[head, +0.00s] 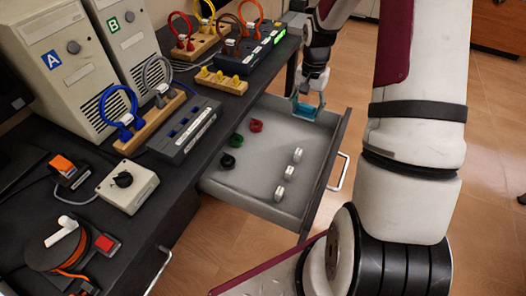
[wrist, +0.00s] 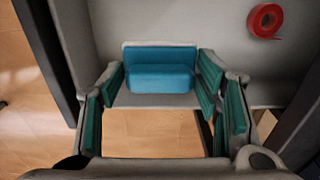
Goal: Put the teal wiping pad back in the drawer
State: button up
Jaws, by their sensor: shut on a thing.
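The teal wiping pad (wrist: 160,78) shows in the wrist view as a blue-teal block between my fingertips. My gripper (wrist: 162,68) is shut on it, with a finger at each side. In the head view my gripper (head: 309,98) is at the far right corner of the open drawer (head: 225,187), with the pad (head: 306,111) below it. The wrist view shows grey drawer floor beyond the pad and wooden floor on the near side. I cannot tell whether the pad touches the drawer.
In the drawer lie a red tape roll (head: 256,126), also in the wrist view (wrist: 265,20), a green roll (head: 236,140), a black roll (head: 227,161) and several white rolls (head: 288,173). The drawer's middle is bare. The dark bench (head: 205,130) carries computers and cable blocks.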

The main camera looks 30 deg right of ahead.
aim_at(302, 135)
notch_tip(302, 135, down, 10)
jog(key=shift+s+b, duration=0.15)
jog(key=shift+b, duration=0.4)
jog(key=shift+c, duration=0.4)
jog(key=o, duration=1.1)
jog(key=shift+r, duration=0.1)
